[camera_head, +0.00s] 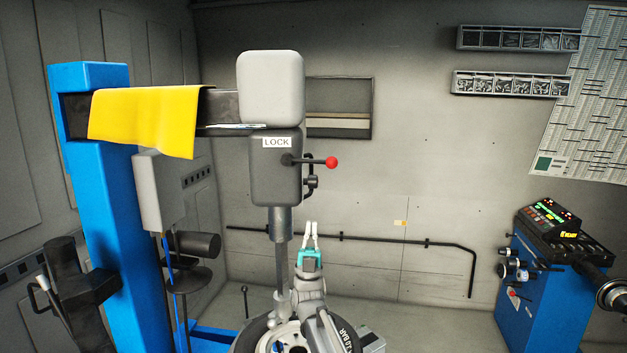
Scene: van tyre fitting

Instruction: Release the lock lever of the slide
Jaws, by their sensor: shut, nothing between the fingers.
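The lock lever (313,161) is a thin dark rod with a red ball knob (332,162). It sticks out level to the right from the dark grey slide housing (270,185), just below a white "LOCK" label (277,142). A vertical grey slide bar (281,258) comes down from the housing. My gripper (311,225) has pale fingers and a teal body and points upward, right of the slide bar. It is shut and empty, below the lever in the picture and apart from it. Its depth relative to the lever is hard to tell.
A black handle (312,182) sits on the housing's right side, below the lever. A blue column (112,220) carries the horizontal arm, draped with a yellow cloth (145,118). A tyre (250,340) is at the bottom. A blue balancing machine (545,290) stands at right; space between is free.

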